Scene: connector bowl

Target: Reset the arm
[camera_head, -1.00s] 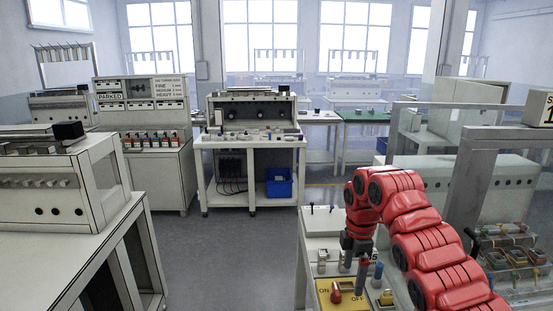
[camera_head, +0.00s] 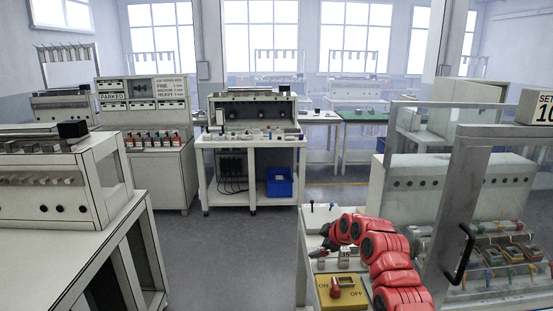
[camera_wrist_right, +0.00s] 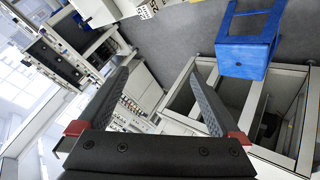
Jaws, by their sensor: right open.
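My right arm (camera_head: 374,243) is red. It reaches in over the cream bench on the right and is bent low, with its wrist toward the left. My left gripper is not in view.
A glass enclosure with a black door handle (camera_head: 459,254) stands right of the arm. The floor (camera_head: 235,240) between the benches is clear.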

